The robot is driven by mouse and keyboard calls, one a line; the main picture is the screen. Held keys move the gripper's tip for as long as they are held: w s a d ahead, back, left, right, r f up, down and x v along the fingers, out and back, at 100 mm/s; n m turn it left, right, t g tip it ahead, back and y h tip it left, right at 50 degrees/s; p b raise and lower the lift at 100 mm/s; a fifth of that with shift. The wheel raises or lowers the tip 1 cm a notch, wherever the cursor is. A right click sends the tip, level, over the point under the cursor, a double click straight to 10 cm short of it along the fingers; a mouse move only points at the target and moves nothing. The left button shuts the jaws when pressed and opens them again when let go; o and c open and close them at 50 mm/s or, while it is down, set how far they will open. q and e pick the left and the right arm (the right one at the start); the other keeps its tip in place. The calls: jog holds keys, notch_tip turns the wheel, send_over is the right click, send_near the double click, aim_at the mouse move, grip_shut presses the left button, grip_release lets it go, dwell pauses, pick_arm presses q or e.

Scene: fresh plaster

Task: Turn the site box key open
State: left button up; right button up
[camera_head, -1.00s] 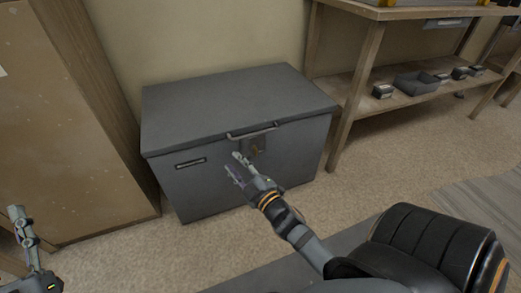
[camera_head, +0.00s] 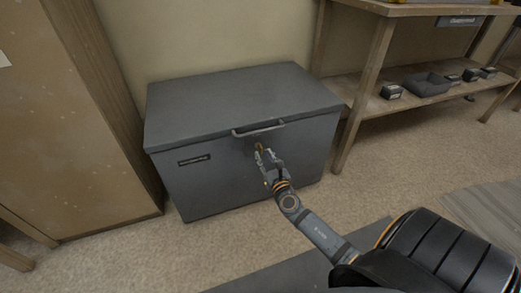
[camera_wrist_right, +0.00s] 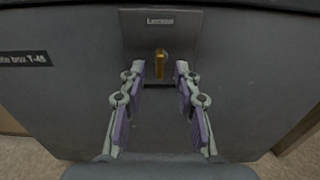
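The site box (camera_head: 235,105) is a grey lidded chest with its lid closed, standing against the wall. Its brass key (camera_wrist_right: 160,62) sits upright in the lock plate (camera_wrist_right: 160,28) on the box front, below the lid handle (camera_head: 258,129). My right gripper (camera_head: 267,155) is in front of the lock. In the right wrist view its two fingers (camera_wrist_right: 160,75) are spread on either side of the key, with gaps between them and it. In the head view the key (camera_head: 259,147) is small and partly crowded by the fingertips. My left gripper is out of view.
A wooden cabinet (camera_head: 75,120) stands close on the left of the box. A wooden shelf unit (camera_head: 365,95) on the right holds a dark tray (camera_head: 427,84) and several small boxes. The carpeted floor in front of the box is mostly clear.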

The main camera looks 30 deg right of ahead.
aim_at(261, 149)
jog(key=x, duration=0.4)
jog(key=shift+w, duration=0.4)
grip_shut()
